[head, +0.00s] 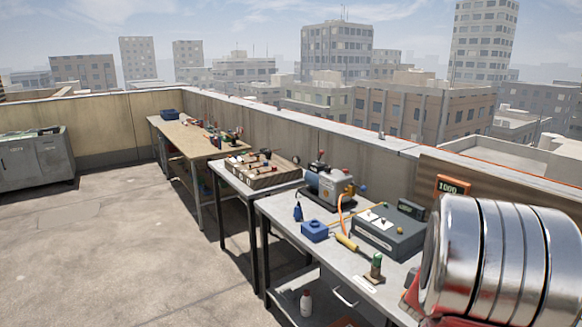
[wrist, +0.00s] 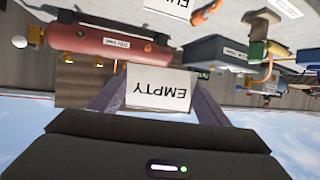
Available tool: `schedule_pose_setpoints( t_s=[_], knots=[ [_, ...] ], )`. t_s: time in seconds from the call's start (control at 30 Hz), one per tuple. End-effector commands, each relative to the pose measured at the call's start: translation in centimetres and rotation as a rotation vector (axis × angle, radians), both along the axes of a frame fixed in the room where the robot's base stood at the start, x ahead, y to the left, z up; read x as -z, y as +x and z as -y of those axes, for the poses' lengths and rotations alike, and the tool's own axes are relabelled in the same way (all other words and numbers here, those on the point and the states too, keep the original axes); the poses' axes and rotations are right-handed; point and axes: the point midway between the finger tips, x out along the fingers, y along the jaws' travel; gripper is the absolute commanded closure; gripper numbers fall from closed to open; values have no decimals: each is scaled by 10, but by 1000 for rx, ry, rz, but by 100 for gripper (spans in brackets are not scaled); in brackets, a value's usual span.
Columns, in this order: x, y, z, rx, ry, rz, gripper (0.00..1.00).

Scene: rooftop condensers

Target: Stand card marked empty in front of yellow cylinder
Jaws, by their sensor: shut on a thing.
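In the wrist view, which looks upside down, my gripper (wrist: 156,84) is shut on a white card (wrist: 160,98) marked EMPTY. The dark fingers show on both sides of the card, and the lettering is inverted. The card is held up close to the camera, in front of the background things. No large yellow cylinder is clearly visible in either view. A red cylinder (wrist: 100,42) with a white label lies beyond the card. A second white card (wrist: 172,7) with cut-off lettering is at the top edge. My gripper's fingers are not visible in the head view.
A grey bench (head: 283,217) in the head view carries a pump (head: 327,186), a blue block (head: 315,231), a grey box (head: 392,236) and a yellow-handled tool (head: 347,243). Another table (head: 230,178) and a wooden bench (head: 178,134) stand behind.

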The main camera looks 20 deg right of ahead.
Motion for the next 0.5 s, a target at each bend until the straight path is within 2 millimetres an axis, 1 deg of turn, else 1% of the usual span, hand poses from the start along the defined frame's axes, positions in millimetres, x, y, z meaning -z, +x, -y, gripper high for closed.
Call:
schedule_pose_setpoints(
  t_s=[0.03,0.1,0.17,0.2,0.37,0.5],
  knots=[
    [1,17,-15,-44,0,0,52],
    [1,37,-34,-103,-1,1,52],
    [2,54,-52,-153,-1,0,52],
    [3,65,-64,-185,0,1,52],
    [6,104,-114,-313,0,-1,52],
    [8,133,-160,-422,1,-1,52]
  ],
)
